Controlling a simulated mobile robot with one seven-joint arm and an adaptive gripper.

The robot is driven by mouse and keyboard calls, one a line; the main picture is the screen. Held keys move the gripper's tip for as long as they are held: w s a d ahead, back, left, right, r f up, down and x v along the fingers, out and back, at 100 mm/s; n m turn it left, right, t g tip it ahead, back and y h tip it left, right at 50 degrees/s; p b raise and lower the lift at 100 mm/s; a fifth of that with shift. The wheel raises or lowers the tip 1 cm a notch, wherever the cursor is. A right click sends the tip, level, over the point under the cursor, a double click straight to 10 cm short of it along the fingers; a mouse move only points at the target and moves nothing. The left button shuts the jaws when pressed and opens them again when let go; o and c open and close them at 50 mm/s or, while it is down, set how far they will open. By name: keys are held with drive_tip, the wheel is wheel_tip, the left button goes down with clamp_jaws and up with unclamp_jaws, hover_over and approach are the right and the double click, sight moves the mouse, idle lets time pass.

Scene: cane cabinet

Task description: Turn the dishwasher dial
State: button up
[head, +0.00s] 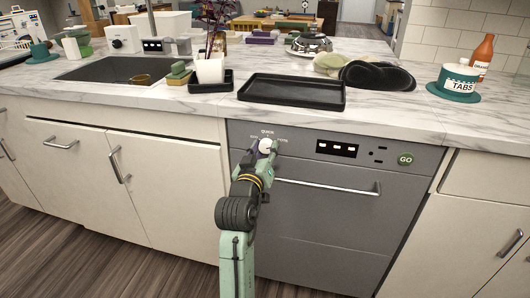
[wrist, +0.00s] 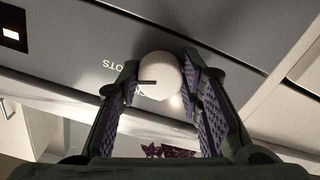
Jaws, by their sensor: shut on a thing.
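The grey dishwasher (head: 320,205) is built in under the marble counter, with its door shut. Its white round dial (head: 265,146) is at the upper left of the front panel, with small lettering around it, including "QUICK" above. My gripper (head: 262,150) is at the dial. In the wrist view the dial (wrist: 160,76) sits between the two purple-padded fingers of my gripper (wrist: 161,82), which are shut on it from both sides. A short dark mark shows on the dial's face. Part of the lettering is hidden behind my fingers.
A black tray (head: 292,92) lies on the counter above. Cabinets (head: 170,190) flank the dishwasher; the floor in front is clear.

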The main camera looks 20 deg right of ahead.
idle(0.5)
drive_tip(key=o, duration=1.2)
drive_tip(key=shift+c, duration=0.2)
drive_tip(key=v, duration=1.2)
